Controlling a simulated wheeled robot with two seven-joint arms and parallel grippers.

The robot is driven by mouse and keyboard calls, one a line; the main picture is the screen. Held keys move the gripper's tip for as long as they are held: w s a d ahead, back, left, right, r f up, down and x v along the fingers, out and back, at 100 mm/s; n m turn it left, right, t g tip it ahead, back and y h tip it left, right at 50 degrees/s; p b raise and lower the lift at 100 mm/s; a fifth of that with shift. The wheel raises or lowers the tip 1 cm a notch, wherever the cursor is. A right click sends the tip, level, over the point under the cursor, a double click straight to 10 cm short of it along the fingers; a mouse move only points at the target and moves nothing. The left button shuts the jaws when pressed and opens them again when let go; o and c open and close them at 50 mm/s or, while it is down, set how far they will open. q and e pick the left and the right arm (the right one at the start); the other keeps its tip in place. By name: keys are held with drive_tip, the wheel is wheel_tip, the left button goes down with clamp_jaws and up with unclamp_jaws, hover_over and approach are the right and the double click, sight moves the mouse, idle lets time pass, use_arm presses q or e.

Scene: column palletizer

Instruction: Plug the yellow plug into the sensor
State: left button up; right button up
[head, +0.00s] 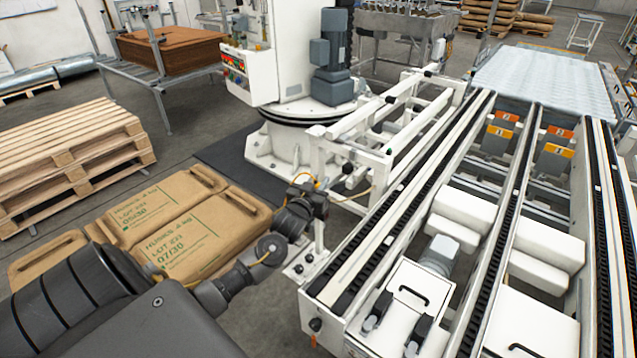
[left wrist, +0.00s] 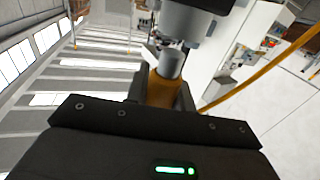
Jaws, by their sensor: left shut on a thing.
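My left gripper (head: 312,193) is at the near end of the conveyor, beside its white frame. In the left wrist view its dark fingers are shut on the yellow plug (left wrist: 161,91), which shows orange-yellow between them. A grey cylinder (left wrist: 171,64) stands at the plug's far end, just below a larger grey body (left wrist: 198,20) that looks like the sensor. I cannot tell whether plug and sensor touch. In the head view the plug and sensor are too small and covered to make out clearly. My right gripper is not in view.
A yellow cable (left wrist: 262,69) runs to the upper right in the left wrist view. The white conveyor frame (head: 318,232) stands close to my left gripper. Brown sacks (head: 190,240) lie left of it, with wooden pallets (head: 75,160) farther left.

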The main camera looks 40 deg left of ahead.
use_arm(q)
drive_tip(key=shift+p, duration=0.3)
drive_tip(key=shift+f, duration=0.25)
idle(0.8)
drive_tip(key=shift+f+b, duration=0.35)
drive_tip(key=shift+f, duration=0.1)
drive_tip(key=shift+f+b, duration=0.5)
drive_tip(key=shift+f, duration=0.4)
idle(1.0)
drive_tip(key=o, duration=1)
drive_tip(key=shift+o, duration=0.2)
